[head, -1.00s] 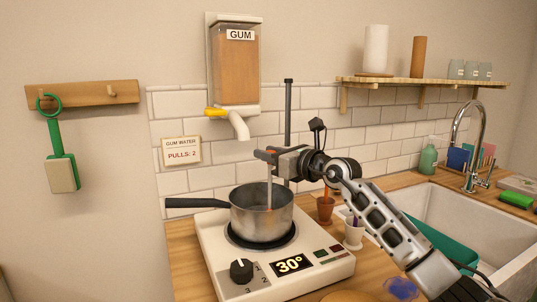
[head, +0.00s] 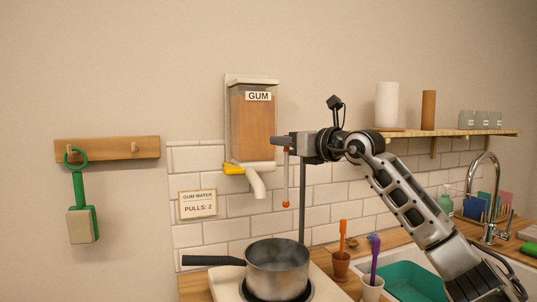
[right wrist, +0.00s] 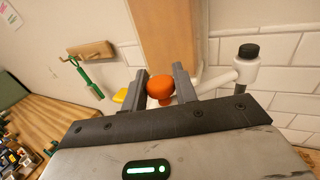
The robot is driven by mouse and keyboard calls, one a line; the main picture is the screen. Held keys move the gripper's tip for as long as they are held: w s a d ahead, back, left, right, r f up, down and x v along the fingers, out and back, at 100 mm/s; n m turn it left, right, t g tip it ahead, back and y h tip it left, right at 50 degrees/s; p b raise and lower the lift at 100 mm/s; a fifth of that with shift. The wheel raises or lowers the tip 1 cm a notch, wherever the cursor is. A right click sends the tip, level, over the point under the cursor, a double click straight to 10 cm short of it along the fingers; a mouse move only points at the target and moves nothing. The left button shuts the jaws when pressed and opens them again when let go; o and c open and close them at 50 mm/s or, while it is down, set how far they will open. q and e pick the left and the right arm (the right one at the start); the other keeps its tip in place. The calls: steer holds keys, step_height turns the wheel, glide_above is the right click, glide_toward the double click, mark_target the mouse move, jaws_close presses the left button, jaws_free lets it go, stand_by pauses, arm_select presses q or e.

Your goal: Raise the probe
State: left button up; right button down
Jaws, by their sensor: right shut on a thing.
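My right gripper (head: 284,141) is high above the stove, in front of the gum dispenser's lower part. It is shut on the probe (head: 286,180), a thin rod that hangs straight down and ends in a small red tip. In the right wrist view, the probe's round orange knob (right wrist: 160,87) sits between the two fingers (right wrist: 181,82). The steel pot (head: 278,262) with a black handle stands on the hot plate (head: 226,285), below the probe. The probe's tip is clear of the pot's rim. My left gripper is not in view.
The gum dispenser (head: 252,125) with a yellow lever (head: 234,169) and white spout (head: 255,184) is on the wall close behind. A dark upright post (head: 302,215) stands behind the pot. A shelf (head: 450,134) runs above.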

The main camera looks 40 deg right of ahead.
steer(key=shift+s+d+r, duration=0.1)
steer(key=shift+r, duration=0.3)
steer(key=c, duration=1.2)
jaws_free()
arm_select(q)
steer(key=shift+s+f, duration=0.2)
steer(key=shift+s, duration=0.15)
arm_select(e)
steer(key=shift+o, duration=0.2)
steer(key=shift+f, duration=0.1)
steer(key=shift+s+f, duration=0.15)
steer(key=shift+f, duration=0.05)
arm_select(q)
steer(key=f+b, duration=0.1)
steer(key=b, duration=0.2)
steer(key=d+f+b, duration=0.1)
steer(key=b, duration=0.3)
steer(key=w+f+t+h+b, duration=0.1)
steer(key=b, duration=0.2)
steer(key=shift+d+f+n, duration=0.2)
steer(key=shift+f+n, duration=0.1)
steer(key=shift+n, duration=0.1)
arm_select(e)
steer(key=s, duration=1.5)
steer(key=shift+s+r, duration=0.2)
steer(key=shift+s, duration=0.15)
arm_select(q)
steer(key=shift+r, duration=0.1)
arm_select(e)
steer(key=shift+r, duration=0.1)
